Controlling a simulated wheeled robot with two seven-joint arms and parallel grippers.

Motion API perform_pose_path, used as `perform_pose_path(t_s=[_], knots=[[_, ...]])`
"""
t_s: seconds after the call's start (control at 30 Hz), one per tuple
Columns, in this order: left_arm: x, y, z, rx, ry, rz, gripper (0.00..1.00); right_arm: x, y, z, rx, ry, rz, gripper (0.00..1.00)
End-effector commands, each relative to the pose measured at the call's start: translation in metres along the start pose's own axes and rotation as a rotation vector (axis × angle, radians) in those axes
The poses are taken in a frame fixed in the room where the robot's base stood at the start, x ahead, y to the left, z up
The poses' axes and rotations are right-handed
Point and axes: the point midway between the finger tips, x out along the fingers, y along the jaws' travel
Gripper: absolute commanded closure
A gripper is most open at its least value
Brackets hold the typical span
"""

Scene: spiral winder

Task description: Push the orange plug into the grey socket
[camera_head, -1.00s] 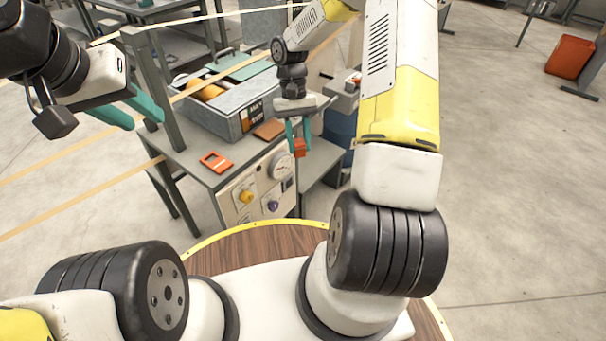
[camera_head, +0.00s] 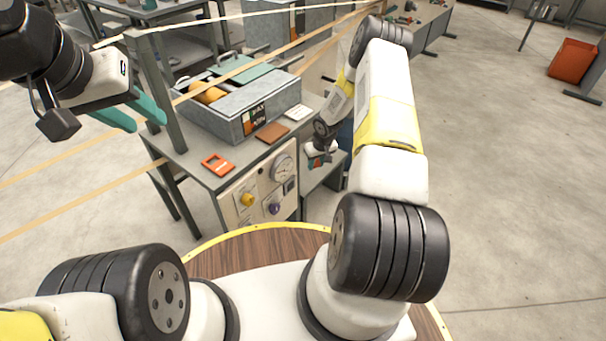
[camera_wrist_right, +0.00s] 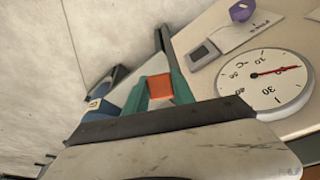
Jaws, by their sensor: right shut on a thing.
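My right gripper (camera_wrist_right: 160,80) is shut on the orange plug (camera_wrist_right: 160,88), a small block between its teal fingers in the right wrist view. In the head view this gripper (camera_head: 317,158) is beside the right side of the bench, small and partly hidden by its wrist. A small grey box with a dark face (camera_wrist_right: 203,54), apparently the grey socket, is on the panel beside the gauge; it also shows in the head view (camera_head: 289,186). The plug is apart from it. My left gripper (camera_head: 147,122) is open and empty at the left.
The panel carries a round gauge (camera_wrist_right: 265,78), a purple knob (camera_wrist_right: 242,11) and a yellow knob (camera_head: 247,199). A grey bin (camera_head: 240,105), an orange frame (camera_head: 217,164) and a brown block (camera_head: 273,132) lie on the bench. Tan bands (camera_head: 75,208) cross at the left.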

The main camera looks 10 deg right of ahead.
Motion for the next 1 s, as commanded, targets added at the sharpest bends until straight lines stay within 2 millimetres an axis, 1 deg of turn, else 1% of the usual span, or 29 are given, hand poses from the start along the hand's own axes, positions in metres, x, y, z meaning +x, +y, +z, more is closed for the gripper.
perform_pose_path(t_s=[0.03, 0.1, 0.3, 0.43, 0.63, 0.77, 0.8, 0.9, 1.0], knots=[[0.000, 0.000, 0.000, 0.000, 0.000, 0.000, 0.64, 0.010, 0.003, 0.002, -0.016, 0.034, -0.004, 1.00], [0.000, 0.000, 0.000, 0.000, 0.000, 0.000, 0.64, 0.020, 0.007, 0.002, -0.036, 0.083, -0.010, 1.00], [0.000, 0.000, 0.000, 0.000, 0.000, 0.000, 0.64, 0.046, 0.015, 0.004, -0.083, 0.219, -0.036, 1.00], [0.000, 0.000, 0.000, 0.000, 0.000, 0.000, 0.64, 0.066, 0.019, 0.010, -0.116, 0.325, -0.061, 1.00], [0.000, 0.000, 0.000, 0.000, 0.000, 0.000, 0.64, 0.090, 0.019, 0.020, -0.178, 0.487, -0.109, 1.00], [0.000, 0.000, 0.000, 0.000, 0.000, 0.000, 0.64, 0.108, 0.009, 0.036, -0.238, 0.621, -0.166, 1.00], [0.000, 0.000, 0.000, 0.000, 0.000, 0.000, 0.64, 0.112, 0.004, 0.043, -0.260, 0.662, -0.188, 1.00], [0.000, 0.000, 0.000, 0.000, 0.000, 0.000, 0.64, 0.119, -0.011, 0.060, -0.306, 0.758, -0.244, 1.00], [0.000, 0.000, 0.000, 0.000, 0.000, 0.000, 0.64, 0.120, -0.026, 0.077, -0.339, 0.826, -0.289, 1.00]])
